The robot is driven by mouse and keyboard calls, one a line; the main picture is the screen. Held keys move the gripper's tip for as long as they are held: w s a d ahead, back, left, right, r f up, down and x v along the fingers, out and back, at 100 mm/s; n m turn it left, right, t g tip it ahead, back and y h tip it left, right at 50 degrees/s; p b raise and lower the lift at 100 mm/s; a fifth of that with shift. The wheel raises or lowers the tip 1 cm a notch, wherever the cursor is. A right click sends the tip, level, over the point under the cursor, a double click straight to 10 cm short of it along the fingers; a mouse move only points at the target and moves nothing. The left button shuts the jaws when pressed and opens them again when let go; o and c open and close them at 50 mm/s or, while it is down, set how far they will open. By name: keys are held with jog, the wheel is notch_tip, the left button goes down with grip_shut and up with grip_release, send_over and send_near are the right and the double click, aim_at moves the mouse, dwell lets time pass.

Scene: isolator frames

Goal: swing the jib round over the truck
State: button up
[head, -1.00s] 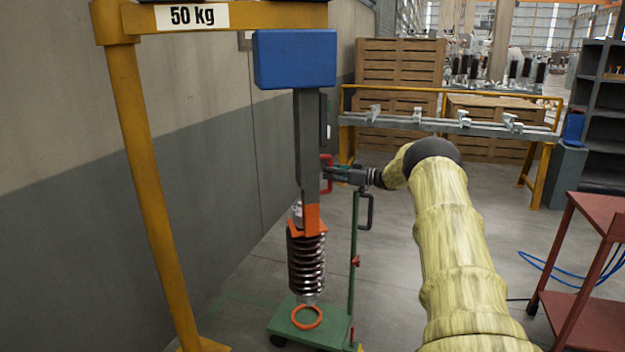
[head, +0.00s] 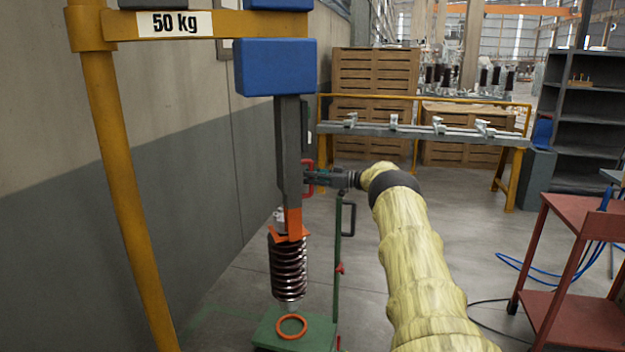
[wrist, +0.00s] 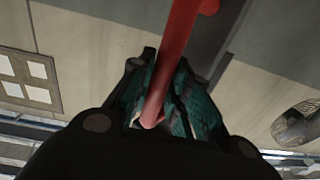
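The yellow jib (head: 215,24) with its 50 kg sign reaches right from a yellow post. Under its end hang a blue hoist body (head: 275,67) and a grey mast (head: 288,150) with an orange lower end. A dark ribbed insulator (head: 288,265) hangs upright below it. The truck, a low green cart (head: 318,335) with a green upright, stands beneath; its orange ring (head: 292,327) shows just below the insulator's foot. My gripper (head: 312,179) is at the mast's red handle (head: 308,165). In the wrist view its teal fingers (wrist: 158,112) close around the red handle bar (wrist: 178,50).
A wall (head: 180,190) runs close along the left. A grey-topped bench (head: 420,134) with a yellow frame and wooden crates (head: 370,80) stand behind. A red trolley (head: 575,205) stands at right, with blue hose on the floor. Open floor lies between.

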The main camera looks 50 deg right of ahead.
jog(key=o, duration=0.3)
jog(key=shift+d, duration=0.1)
jog(key=shift+d+f, duration=0.1)
jog(key=shift+d, duration=0.05)
jog(key=f+v, duration=0.2)
jog(key=v, duration=1.1)
jog(key=shift+w+d, duration=0.3)
jog(key=shift+d, duration=0.1)
jog(key=shift+d+f+g, duration=0.15)
jog(key=shift+f+g, duration=0.05)
jog(key=shift+g, duration=0.1)
